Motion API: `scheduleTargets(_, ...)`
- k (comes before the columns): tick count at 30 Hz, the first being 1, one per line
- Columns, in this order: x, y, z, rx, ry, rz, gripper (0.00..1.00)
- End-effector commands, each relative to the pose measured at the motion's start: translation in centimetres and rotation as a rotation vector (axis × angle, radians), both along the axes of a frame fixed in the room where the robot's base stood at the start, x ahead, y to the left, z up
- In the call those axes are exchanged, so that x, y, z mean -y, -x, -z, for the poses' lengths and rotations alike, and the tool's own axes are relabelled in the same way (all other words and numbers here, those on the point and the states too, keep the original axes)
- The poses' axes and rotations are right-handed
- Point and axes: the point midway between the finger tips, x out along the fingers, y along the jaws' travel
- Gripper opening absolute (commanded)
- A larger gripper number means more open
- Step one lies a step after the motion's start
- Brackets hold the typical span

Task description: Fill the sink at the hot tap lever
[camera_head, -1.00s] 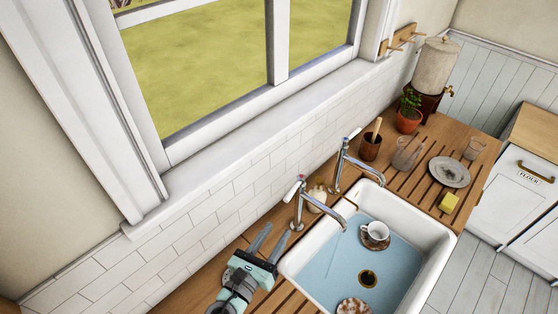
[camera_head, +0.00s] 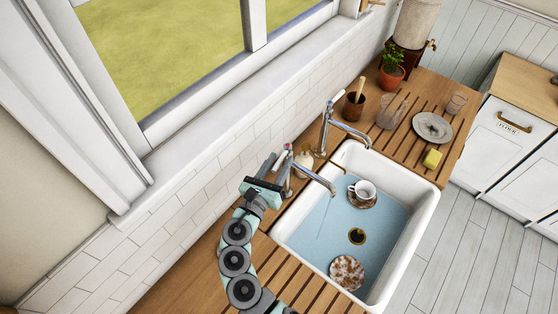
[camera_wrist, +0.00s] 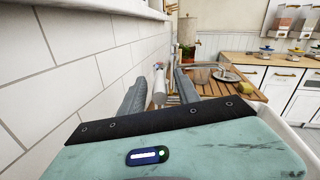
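The near tap (camera_head: 315,177) has a white lever with a red mark (camera_head: 282,158) at its tip. The far tap (camera_head: 348,128) has a white lever (camera_head: 337,98). Both spouts reach over the white sink (camera_head: 425,215), whose inside looks pale blue. A thin pale line, perhaps water, shows below the near spout. My gripper (camera_head: 275,166) is open at the near tap's lever. In the wrist view my gripper (camera_wrist: 157,88) has its fingers apart, with the white lever (camera_wrist: 160,88) between or just beyond them. I cannot tell whether they touch it.
A cup on a saucer (camera_head: 364,190) and a brown-patterned plate (camera_head: 347,272) are in the sink, with a drain (camera_head: 357,236). Right of the sink are a yellow sponge (camera_head: 433,159), a plate (camera_head: 432,127) and glasses. The tiled wall is close on the left.

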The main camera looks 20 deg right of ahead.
Motion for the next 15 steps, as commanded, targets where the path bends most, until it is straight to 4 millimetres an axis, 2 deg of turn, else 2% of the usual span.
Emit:
scheduleTargets(9,0.22,-0.19,0.01,0.000,0.000,0.000,0.39)
scheduleTargets(15,0.21,-0.19,0.00,0.000,0.000,0.000,0.22)
